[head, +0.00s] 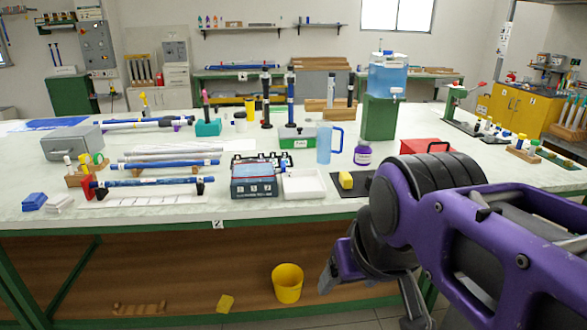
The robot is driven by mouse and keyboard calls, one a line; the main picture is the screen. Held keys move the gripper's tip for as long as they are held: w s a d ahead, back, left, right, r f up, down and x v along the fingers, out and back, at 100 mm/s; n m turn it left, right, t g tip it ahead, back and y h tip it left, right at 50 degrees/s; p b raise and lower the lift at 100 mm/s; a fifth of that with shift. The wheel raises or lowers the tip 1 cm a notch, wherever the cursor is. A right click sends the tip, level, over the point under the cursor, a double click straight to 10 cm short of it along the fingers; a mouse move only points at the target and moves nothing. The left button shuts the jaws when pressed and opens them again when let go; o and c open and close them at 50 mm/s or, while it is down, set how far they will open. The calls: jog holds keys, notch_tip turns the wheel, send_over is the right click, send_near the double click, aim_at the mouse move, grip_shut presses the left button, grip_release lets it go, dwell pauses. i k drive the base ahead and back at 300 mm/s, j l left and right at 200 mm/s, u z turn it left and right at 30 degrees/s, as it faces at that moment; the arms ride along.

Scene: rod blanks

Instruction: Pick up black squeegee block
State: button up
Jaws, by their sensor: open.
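My gripper (370,303) hangs in front of the table's front edge at the right, below the tabletop, fingers pointing down. Its fingers are apart with nothing seen between them. I cannot clearly make out a black squeegee block. A black mat (338,189) lies on the tabletop behind and above my gripper, with a yellow block (346,180) on it. The right part of the mat is hidden behind my purple arm, and a dark shape there is too small to tell.
The long table (250,210) holds a white tray (304,184), a blue-grey case (254,180), a purple-labelled bottle (363,154), a clear blue jug (324,145) and a red box (425,146). A yellow bucket (288,284) and yellow sponge (225,303) are below the tabletop.

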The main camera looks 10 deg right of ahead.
aim_at(369, 179)
jog(key=z, duration=0.7)
jog(key=i+l, duration=0.1)
jog(key=i, duration=0.15)
